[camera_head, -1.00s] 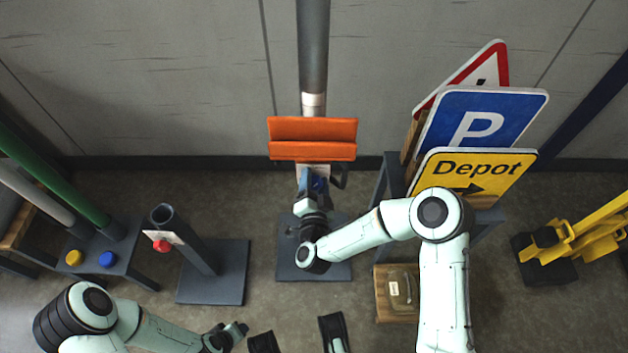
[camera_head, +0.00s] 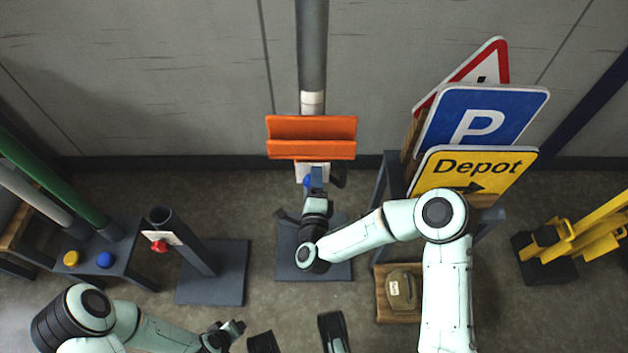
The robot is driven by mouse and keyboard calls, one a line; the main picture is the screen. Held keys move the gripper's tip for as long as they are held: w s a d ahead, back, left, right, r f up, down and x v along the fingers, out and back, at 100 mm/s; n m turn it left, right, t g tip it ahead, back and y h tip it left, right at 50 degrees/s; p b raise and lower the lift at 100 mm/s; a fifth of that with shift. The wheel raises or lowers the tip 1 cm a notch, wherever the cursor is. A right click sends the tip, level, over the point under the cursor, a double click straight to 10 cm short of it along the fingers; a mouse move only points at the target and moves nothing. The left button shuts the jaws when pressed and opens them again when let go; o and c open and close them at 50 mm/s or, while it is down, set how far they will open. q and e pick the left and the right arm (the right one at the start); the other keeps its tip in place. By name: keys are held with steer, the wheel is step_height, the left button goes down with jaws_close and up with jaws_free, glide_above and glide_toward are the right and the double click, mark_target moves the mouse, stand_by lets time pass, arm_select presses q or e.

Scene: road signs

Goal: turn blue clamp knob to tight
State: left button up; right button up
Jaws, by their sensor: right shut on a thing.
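The blue clamp knob (camera_head: 308,181) sits on the stand just below the orange bracket (camera_head: 311,150), in front of a pale label plate. My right gripper (camera_head: 316,182) is at the knob, shut on it, and hides part of it. How far the knob is turned cannot be read from here. My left gripper (camera_head: 236,329) is low in the view, away from the stand; its fingers look apart and empty.
A post with a red knob (camera_head: 160,246) stands to the left. A small table (camera_head: 122,262) there holds loose yellow and blue knobs. Road signs (camera_head: 480,125) stand at the right above a wooden box (camera_head: 384,300). A yellow frame (camera_head: 580,235) is at far right.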

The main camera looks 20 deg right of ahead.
steer(key=m, duration=0.5)
steer(key=shift+f+m, duration=0.1)
steer(key=shift+m, duration=0.2)
steer(key=m, duration=0.6)
steer(key=shift+a+f, duration=0.1)
steer(key=m, duration=0.5)
steer(key=shift+m, duration=0.4)
steer(key=m, duration=0.5)
steer(key=shift+a, duration=0.15)
steer(key=shift+m, duration=0.3)
steer(key=o, duration=1)
steer(key=shift+c, duration=0.2)
